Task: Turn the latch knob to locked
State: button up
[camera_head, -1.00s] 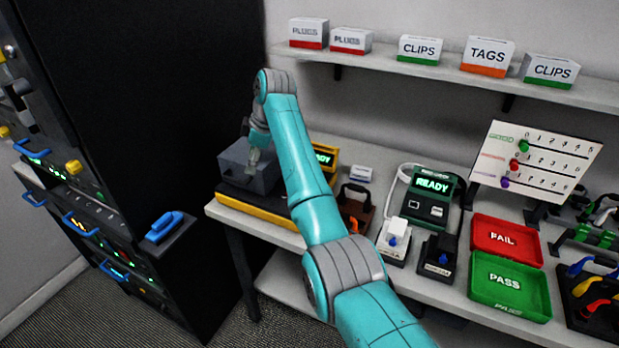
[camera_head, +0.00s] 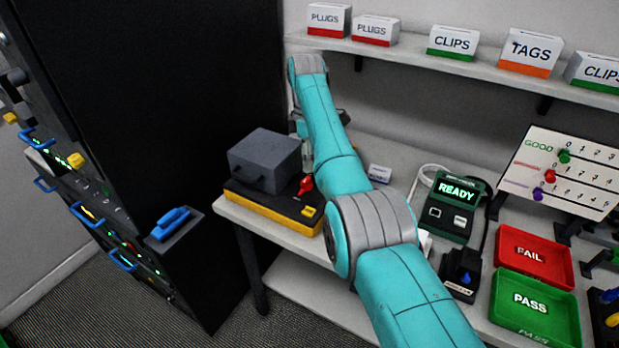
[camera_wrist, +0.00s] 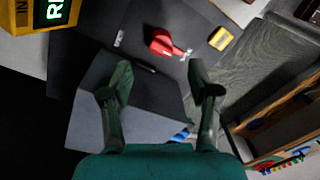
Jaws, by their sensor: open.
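The latch knob (camera_head: 306,185) is red and sits on the black top of a yellow-sided base (camera_head: 272,215), right of a grey box (camera_head: 265,158). In the wrist view the red knob (camera_wrist: 165,43) lies just beyond my fingertips, with small white marks beside it too small to read. My gripper (camera_wrist: 158,72) is open and empty, its two fingers apart over the grey box (camera_wrist: 125,125) side, not touching the knob. In the head view my arm hides part of the gripper.
A yellow block (camera_head: 308,210) sits near the knob and also shows in the wrist view (camera_wrist: 221,39). A yellow unit with a lit screen (camera_wrist: 52,12) stands close by. A green READY device (camera_head: 455,195), red FAIL tray (camera_head: 530,258) and green PASS tray (camera_head: 535,308) lie right.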

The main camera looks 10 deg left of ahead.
aim_at(307, 178)
jog(key=f, duration=0.7)
jog(key=shift+s+f, duration=0.2)
jog(key=c, duration=1.1)
